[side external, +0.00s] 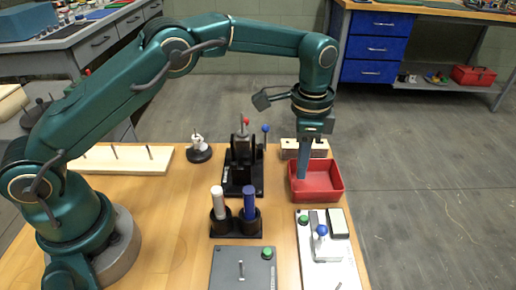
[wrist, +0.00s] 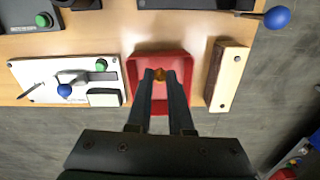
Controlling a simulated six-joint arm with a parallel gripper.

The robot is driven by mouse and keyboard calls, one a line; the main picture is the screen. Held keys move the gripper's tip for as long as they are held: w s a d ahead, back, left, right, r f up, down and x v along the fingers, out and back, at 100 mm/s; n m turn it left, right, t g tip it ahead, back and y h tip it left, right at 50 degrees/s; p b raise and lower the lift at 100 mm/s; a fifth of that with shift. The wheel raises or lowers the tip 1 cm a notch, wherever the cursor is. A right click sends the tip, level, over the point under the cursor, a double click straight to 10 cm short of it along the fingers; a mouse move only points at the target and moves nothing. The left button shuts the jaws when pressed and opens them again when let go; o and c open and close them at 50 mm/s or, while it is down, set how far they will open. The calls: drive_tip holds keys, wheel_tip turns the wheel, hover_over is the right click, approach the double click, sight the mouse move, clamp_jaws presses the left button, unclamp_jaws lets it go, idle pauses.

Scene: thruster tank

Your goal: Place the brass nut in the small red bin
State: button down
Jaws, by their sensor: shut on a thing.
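The brass nut (wrist: 159,75) shows in the wrist view between the fingertips of my gripper (wrist: 159,76), which is shut on it. The small red bin (wrist: 177,58) lies under the fingertips in that view. In the side external view my gripper (side external: 302,177) points down with its fingers inside the outline of the red bin (side external: 325,192). The nut is hidden in that view. I cannot tell whether the nut touches the bin floor.
A wooden block with holes (wrist: 230,77) stands right beside the bin. A white panel with a blue-knobbed lever (side external: 322,252) is in front of it. A black stand (side external: 242,178) and a holder with white and blue cylinders (side external: 236,224) are to the left. The table edge is close.

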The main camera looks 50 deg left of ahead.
sight(298, 187)
drive_tip(key=shift+f, duration=1.85)
drive_tip(key=shift+f, duration=0.15)
drive_tip(key=c, duration=0.8)
unclamp_jaws()
